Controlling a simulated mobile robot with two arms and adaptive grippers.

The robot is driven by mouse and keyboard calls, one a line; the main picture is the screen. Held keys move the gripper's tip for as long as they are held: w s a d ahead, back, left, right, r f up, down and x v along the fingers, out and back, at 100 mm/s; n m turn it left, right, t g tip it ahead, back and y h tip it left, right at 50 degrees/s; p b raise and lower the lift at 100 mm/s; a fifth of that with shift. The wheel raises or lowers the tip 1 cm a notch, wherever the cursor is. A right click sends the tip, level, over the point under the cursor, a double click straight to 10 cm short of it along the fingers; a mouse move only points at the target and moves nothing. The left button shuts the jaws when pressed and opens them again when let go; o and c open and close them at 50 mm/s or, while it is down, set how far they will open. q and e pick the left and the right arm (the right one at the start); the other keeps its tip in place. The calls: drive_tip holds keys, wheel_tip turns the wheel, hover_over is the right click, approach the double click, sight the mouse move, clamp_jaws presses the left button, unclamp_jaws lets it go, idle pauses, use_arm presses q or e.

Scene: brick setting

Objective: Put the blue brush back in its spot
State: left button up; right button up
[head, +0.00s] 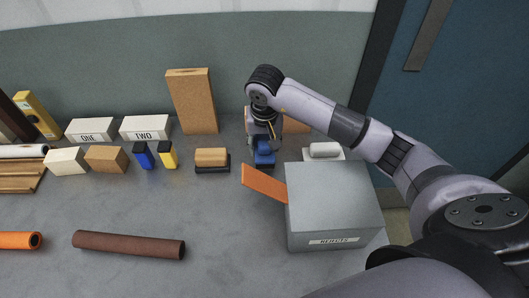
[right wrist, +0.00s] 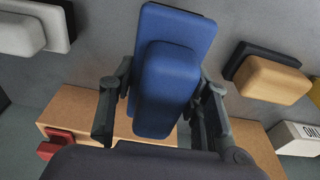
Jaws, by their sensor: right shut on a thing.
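The blue brush (head: 264,156) is a blue block with a raised blue grip on top. In the head view it is under my right gripper (head: 263,138), between a tan-topped brush (head: 211,158) and a white brush (head: 325,151). In the right wrist view my right gripper (right wrist: 160,105) has a finger on each side of the blue brush (right wrist: 168,70) and is shut on its raised grip. I cannot tell whether its underside touches the table. No marked spot shows beneath it. My left gripper is not in view.
A grey box labelled REJECTS (head: 335,205) stands close in front, with an orange panel (head: 265,186) sloping at its left. A tan block (head: 296,125) is behind the brush. A brown roll (head: 130,245) lies front left. The table centre is clear.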

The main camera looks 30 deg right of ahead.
wheel_tip(320, 180, down, 5)
drive_tip(key=shift+r+p, duration=0.2)
drive_tip(key=shift+p, duration=0.1)
drive_tip(key=shift+f, duration=0.2)
drive_tip(key=o, duration=1.3)
drive_tip(key=shift+r, duration=0.15)
